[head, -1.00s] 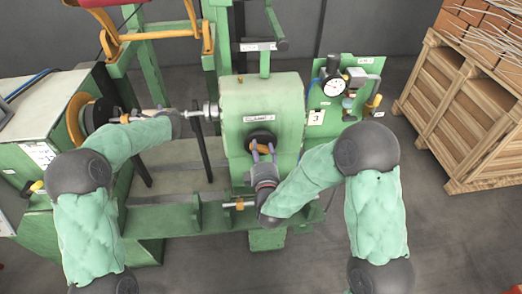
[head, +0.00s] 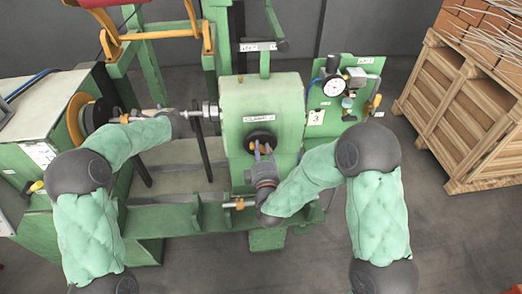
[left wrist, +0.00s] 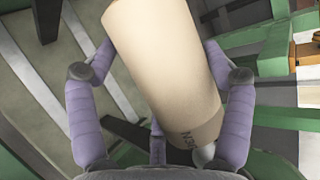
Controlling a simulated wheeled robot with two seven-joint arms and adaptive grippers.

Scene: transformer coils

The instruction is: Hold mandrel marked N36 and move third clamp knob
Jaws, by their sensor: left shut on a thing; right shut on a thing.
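The mandrel (left wrist: 165,65) is a thick beige cylinder in the left wrist view. Its darker end band (left wrist: 197,140) carries a partly visible dark mark starting with N; the rest of the mark cannot be read. My left gripper (left wrist: 155,50) has its purple fingers on both sides of the mandrel and is shut on it. In the head view, my left forearm and wrist largely hide this grip. The clamp knob (head: 260,138), dark with an orange part, is on the front of the green clamp box (head: 290,95). My right gripper (head: 263,148) is shut on it from below.
A pressure gauge (head: 333,88) and a card marked 3 (head: 316,117) are on a green panel right of the box. A wooden crate (head: 450,100) stands at the far right. An orange-and-black disc (head: 85,118) sits at the left machine.

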